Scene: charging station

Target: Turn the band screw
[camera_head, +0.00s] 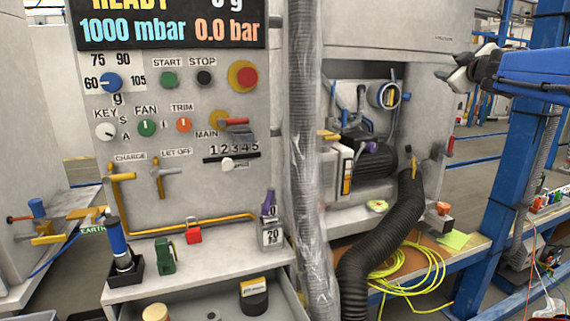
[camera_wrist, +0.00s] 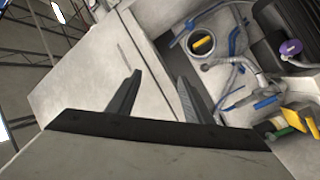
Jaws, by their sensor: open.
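My gripper (camera_head: 459,71) is at the upper right in the head view, beside the grey machine housing and apart from it. In the wrist view my gripper (camera_wrist: 160,77) is open, with nothing between its two dark fingers and a pale panel beyond them. I cannot make out the band screw for certain. A thick black corrugated hose (camera_head: 383,230) runs up to the machine, with a small yellow piece (camera_head: 413,163) at its upper end. A round white port (camera_head: 384,95) with a yellow part inside sits in the open bay; the port also shows in the wrist view (camera_wrist: 190,55).
A blue upright post (camera_head: 530,130) stands at the right. A clear-wrapped vertical hose (camera_head: 303,120) stands left of the bay. Yellow cable coils (camera_head: 405,272) lie on the shelf below. The control panel (camera_head: 180,205) with knobs and buttons is at the left.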

